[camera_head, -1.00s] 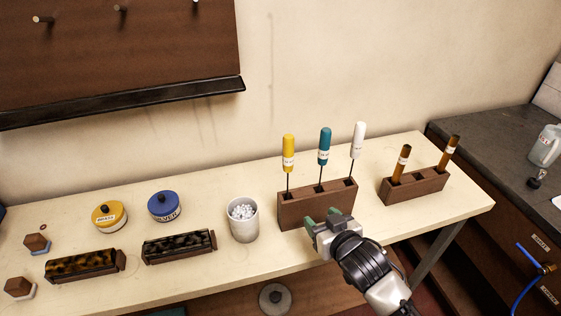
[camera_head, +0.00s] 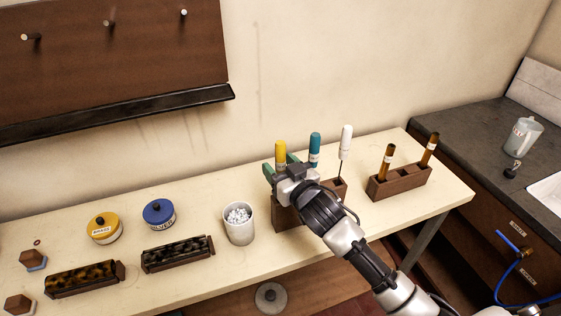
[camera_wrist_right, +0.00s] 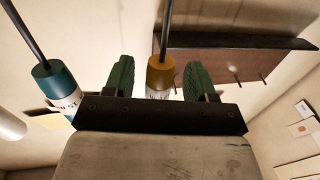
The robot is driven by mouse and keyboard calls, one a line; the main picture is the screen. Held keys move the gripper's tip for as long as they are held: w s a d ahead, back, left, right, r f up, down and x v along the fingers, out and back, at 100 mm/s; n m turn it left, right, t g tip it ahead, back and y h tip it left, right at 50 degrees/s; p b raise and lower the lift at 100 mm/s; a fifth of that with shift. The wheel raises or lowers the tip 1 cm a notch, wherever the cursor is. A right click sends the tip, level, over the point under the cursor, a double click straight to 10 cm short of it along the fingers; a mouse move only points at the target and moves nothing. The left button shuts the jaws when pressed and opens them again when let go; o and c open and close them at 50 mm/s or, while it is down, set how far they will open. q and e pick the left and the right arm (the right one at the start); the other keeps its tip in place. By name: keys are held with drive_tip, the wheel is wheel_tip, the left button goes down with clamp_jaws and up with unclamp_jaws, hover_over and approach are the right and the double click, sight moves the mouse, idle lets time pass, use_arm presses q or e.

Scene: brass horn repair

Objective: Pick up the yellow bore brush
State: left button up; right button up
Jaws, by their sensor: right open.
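The yellow bore brush (camera_head: 280,150) stands upright in a wooden block (camera_head: 287,219) on the bench, its yellow handle up. My right gripper (camera_head: 280,166) is at the handle, open, with its green fingers on either side. In the right wrist view the yellow handle (camera_wrist_right: 159,76) lies between the two open fingers (camera_wrist_right: 158,84), with a gap visible on each side. The brush's lower part is hidden behind my gripper in the head view. My left gripper is not in view.
A teal brush (camera_head: 315,148) and a white brush (camera_head: 346,142) stand in the same block, close to the right. A second block (camera_head: 400,184) holds two brown-handled tools. A white cup (camera_head: 238,226) with white pieces stands just left. The wall is behind.

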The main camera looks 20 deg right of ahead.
drive_tip(key=shift+x, duration=1.05)
drive_tip(key=shift+c, duration=0.2)
drive_tip(key=c, duration=1)
drive_tip(key=shift+r+b, duration=0.75)
drive_tip(key=shift+r, duration=8.25)
